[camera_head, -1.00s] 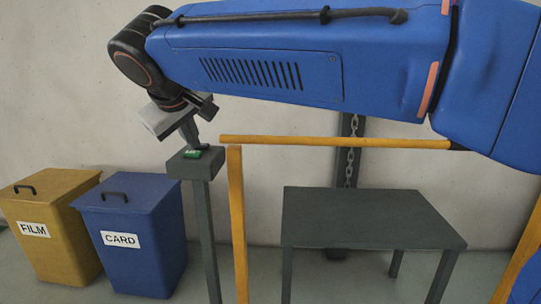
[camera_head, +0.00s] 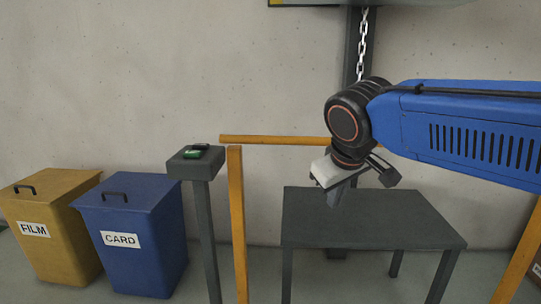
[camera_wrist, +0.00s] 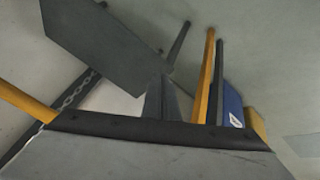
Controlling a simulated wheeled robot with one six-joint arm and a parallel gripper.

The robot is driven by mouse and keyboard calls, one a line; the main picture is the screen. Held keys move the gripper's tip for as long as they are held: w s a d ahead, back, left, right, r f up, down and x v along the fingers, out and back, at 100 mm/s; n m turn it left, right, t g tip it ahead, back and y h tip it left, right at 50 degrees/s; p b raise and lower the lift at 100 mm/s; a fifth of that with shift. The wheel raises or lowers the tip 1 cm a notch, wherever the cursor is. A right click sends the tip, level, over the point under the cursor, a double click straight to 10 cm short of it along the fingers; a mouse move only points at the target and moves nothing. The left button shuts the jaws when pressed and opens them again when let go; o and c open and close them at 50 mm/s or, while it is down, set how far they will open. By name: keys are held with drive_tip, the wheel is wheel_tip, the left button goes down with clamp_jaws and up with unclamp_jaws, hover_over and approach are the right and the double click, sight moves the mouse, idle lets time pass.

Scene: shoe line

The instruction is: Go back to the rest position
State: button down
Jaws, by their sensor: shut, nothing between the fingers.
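My gripper (camera_head: 336,197) hangs in front of the dark grey table (camera_head: 440,232) in the head view, pointing down. Its fingers are together with nothing between them. In the wrist view the shut fingers (camera_wrist: 166,98) show above the gripper's pale body. The grey post (camera_head: 204,235) with a green and black button box (camera_head: 197,152) on top stands to the left, apart from my gripper.
A yellow rail frame (camera_head: 237,220) stands between the post and the table. A yellow FILM bin (camera_head: 62,252) and a blue CARD bin (camera_head: 150,265) stand at the left. A chain (camera_head: 363,40) hangs along a dark column behind my arm.

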drive_tip(key=s+d+f+m+g, duration=0.1)
drive_tip(key=s+d+f+m, duration=0.4)
drive_tip(key=s+d+f, duration=0.9)
drive_tip(key=s+f, duration=0.3)
drive_tip(key=shift+d+f+y, duration=0.2)
drive_tip(key=shift+f+y, duration=0.1)
idle(6.0)
